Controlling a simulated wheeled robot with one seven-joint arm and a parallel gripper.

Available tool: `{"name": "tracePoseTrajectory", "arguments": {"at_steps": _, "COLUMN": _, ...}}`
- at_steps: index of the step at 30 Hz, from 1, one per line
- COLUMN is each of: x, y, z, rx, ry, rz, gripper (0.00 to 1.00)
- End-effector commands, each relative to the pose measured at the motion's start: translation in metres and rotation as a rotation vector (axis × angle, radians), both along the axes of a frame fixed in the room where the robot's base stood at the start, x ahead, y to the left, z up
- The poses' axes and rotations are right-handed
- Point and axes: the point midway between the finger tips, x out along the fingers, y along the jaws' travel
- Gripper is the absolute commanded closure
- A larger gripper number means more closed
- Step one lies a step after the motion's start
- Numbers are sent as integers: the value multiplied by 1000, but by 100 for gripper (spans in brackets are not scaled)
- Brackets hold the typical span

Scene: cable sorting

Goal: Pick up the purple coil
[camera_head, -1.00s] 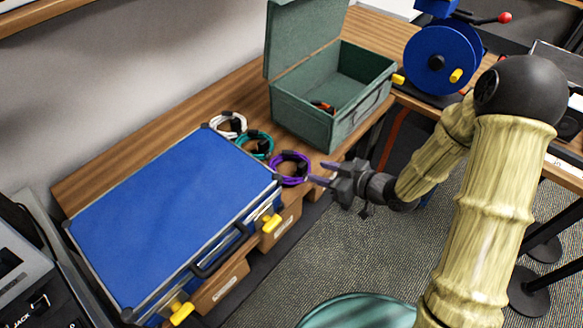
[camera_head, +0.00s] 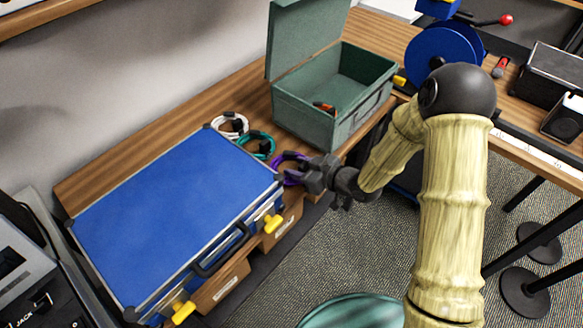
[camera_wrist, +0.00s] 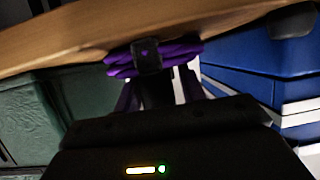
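The purple coil (camera_head: 284,158) lies on the wooden bench between the blue case and the green box, partly hidden by my gripper. My gripper (camera_head: 292,174) is at the coil's near right side, with its fingers overlapping the coil in the head view. In the wrist view the purple coil (camera_wrist: 184,47), with a black band, is straight ahead of the fingertips. The fingers of my gripper (camera_wrist: 158,88) stand apart, one to each side of the black band. I cannot tell whether they touch the coil.
A teal coil (camera_head: 258,145) and a white coil (camera_head: 230,124) lie just behind the purple one. The blue case (camera_head: 165,215) is close on the left. The open green box (camera_head: 312,124) stands behind on the right. A blue reel (camera_head: 428,52) is farther right.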

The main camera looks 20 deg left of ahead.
Motion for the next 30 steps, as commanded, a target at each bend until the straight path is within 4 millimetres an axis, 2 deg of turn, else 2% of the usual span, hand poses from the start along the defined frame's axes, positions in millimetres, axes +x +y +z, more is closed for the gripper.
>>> {"name": "tracePoseTrajectory", "arguments": {"at_steps": 3, "x": 3, "y": 6, "z": -3, "rx": 0, "ry": -1, "rz": -2, "gripper": 60}}
{"name": "tracePoseTrajectory", "arguments": {"at_steps": 18, "x": 3, "y": 7, "z": -3, "rx": -1, "ry": 0, "rz": -1, "gripper": 60}}
{"name": "tracePoseTrajectory", "arguments": {"at_steps": 20, "x": 3, "y": 7, "z": -3, "rx": -1, "ry": 0, "rz": -1, "gripper": 70}}
{"name": "tracePoseTrajectory", "arguments": {"at_steps": 24, "x": 3, "y": 7, "z": -3, "rx": -1, "ry": 0, "rz": -1, "gripper": 97}}
{"name": "tracePoseTrajectory", "arguments": {"at_steps": 30, "x": 3, "y": 7, "z": -3, "rx": 0, "ry": 0, "rz": -1, "gripper": 99}}
